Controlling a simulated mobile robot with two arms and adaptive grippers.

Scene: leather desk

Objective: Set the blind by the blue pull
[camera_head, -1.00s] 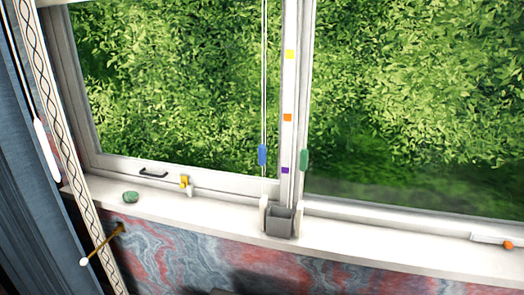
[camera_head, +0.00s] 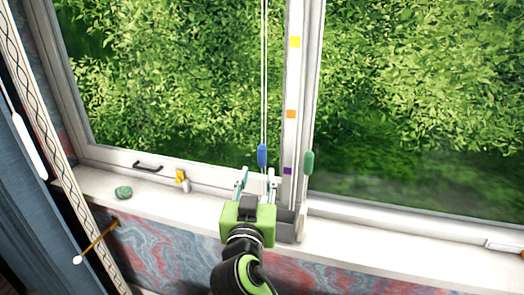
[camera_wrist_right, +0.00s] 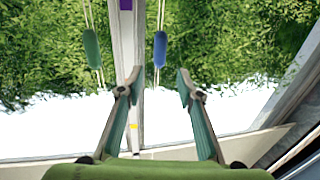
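The blue pull (camera_head: 262,155) hangs on a pair of thin cords in front of the window, left of the centre post. It also shows in the right wrist view (camera_wrist_right: 160,48). My right gripper (camera_head: 257,173) is open and empty, with its fingertips just below the blue pull in the head view. In the wrist view the pull shows beyond the gap between the fingertips (camera_wrist_right: 160,82). A green pull (camera_head: 308,161) hangs right of the post. Yellow (camera_head: 295,42), orange (camera_head: 291,114) and purple (camera_head: 287,171) marks run down the post. My left gripper is not in view.
A grey holder (camera_head: 285,223) stands on the white sill (camera_head: 380,241) beside my right gripper, partly hidden by it. A green stone-like object (camera_head: 124,192) and a yellow-topped latch (camera_head: 181,178) are further left. A wooden rod (camera_head: 98,240) sticks out below the sill.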

